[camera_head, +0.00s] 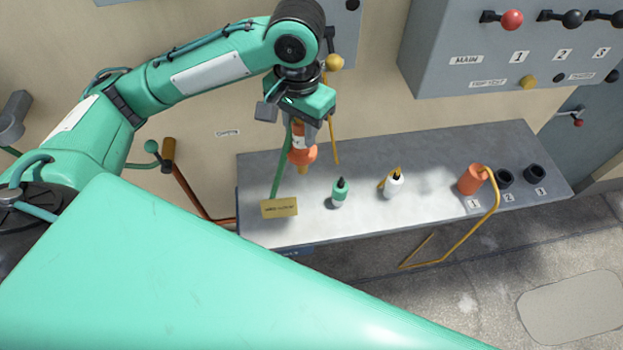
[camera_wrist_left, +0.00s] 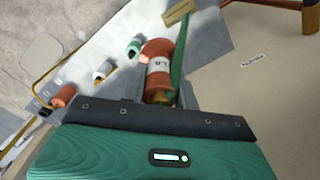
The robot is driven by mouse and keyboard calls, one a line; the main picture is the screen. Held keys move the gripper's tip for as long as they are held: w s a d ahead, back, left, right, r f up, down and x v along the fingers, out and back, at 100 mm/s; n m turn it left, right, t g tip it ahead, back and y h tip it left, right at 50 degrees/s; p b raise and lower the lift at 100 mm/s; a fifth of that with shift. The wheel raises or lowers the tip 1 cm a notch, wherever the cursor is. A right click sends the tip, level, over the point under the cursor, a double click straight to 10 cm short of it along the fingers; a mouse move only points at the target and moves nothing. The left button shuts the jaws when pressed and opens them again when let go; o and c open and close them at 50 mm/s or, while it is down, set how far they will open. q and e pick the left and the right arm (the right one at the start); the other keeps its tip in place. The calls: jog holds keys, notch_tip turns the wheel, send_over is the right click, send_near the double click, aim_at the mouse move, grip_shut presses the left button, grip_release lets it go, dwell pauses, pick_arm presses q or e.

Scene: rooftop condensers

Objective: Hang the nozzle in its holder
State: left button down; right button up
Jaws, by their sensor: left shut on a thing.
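My left gripper (camera_head: 300,125) points down over the left end of the bench and is shut on an orange nozzle-like piece (camera_head: 302,154) with a white label band, held above the bench top. In the left wrist view, this piece (camera_wrist_left: 158,62) sits between the fingers. A green strip or hose (camera_head: 281,170) runs beside it toward the bench. Black round holders (camera_head: 504,178) and (camera_head: 535,173), at marks 2 and 3, look empty. My right gripper is out of view.
A grey lever panel (camera_head: 450,45) juts out at upper right. Open bench lies behind the bottles.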

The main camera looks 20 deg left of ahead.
aim_at(302, 146)
pick_arm(q)
notch_tip(302, 146, down, 12)
jog(key=shift+r+p, duration=0.1)
jog(key=shift+p, duration=0.45)
jog(key=shift+f+p, duration=0.35)
jog(key=shift+f, duration=2.1)
jog(key=c, duration=1.1)
grip_release()
jog(key=shift+f, duration=0.1)
notch_tip(302, 146, up, 12)
jog(key=shift+r+b, duration=0.15)
jog(key=shift+b, duration=1.05)
